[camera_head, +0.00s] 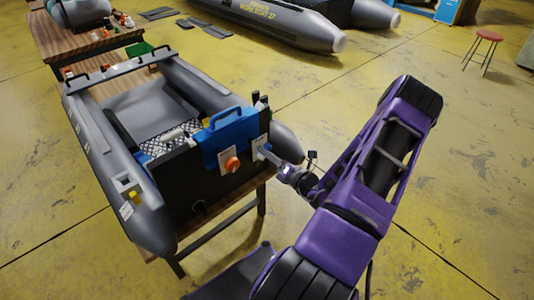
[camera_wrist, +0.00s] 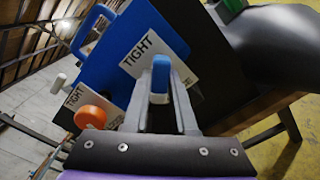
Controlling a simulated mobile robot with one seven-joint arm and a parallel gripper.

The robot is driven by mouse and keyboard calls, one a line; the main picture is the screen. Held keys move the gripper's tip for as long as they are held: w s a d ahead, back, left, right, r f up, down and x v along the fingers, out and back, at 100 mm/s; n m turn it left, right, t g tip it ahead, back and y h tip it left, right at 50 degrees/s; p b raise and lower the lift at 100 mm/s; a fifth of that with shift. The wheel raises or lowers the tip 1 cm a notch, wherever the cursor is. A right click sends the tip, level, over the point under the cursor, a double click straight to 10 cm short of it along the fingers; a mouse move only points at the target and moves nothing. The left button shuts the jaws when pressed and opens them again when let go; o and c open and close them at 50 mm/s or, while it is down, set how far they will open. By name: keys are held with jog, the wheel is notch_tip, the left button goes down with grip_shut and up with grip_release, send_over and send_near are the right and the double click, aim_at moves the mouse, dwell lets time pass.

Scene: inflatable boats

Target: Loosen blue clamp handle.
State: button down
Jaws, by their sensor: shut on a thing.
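The blue clamp handle (camera_wrist: 160,76) sits between the two fingers of my gripper (camera_wrist: 162,105) in the wrist view, beside a white label reading TIGHT. My gripper is shut on it. In the head view my gripper (camera_head: 268,152) reaches the right part of the boat's black transom, where the handle is mostly hidden by the fingers. A second clamp handle, orange (camera_head: 232,164), stands to the left on the same blue bracket (camera_head: 222,138), with its own TIGHT label. It also shows in the wrist view (camera_wrist: 90,117).
The grey inflatable boat (camera_head: 95,135) rests on a wooden workbench (camera_head: 225,207). A cluttered wooden table (camera_head: 75,40) is at the upper left. More grey boats (camera_head: 275,25) lie at the back, and a red stool (camera_head: 490,36) stands far right. The yellow floor on the right is mostly clear.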

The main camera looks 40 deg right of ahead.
jog(key=n+b, duration=0.1)
jog(key=n, duration=0.6)
jog(key=shift+b, duration=0.35)
jog(key=shift+c, duration=1.6)
grip_release()
jog(key=shift+s, duration=0.1)
jog(key=s, duration=0.7)
jog(key=shift+s+d+p, duration=0.3)
jog(key=shift+s+p, duration=0.1)
jog(key=shift+p, duration=0.05)
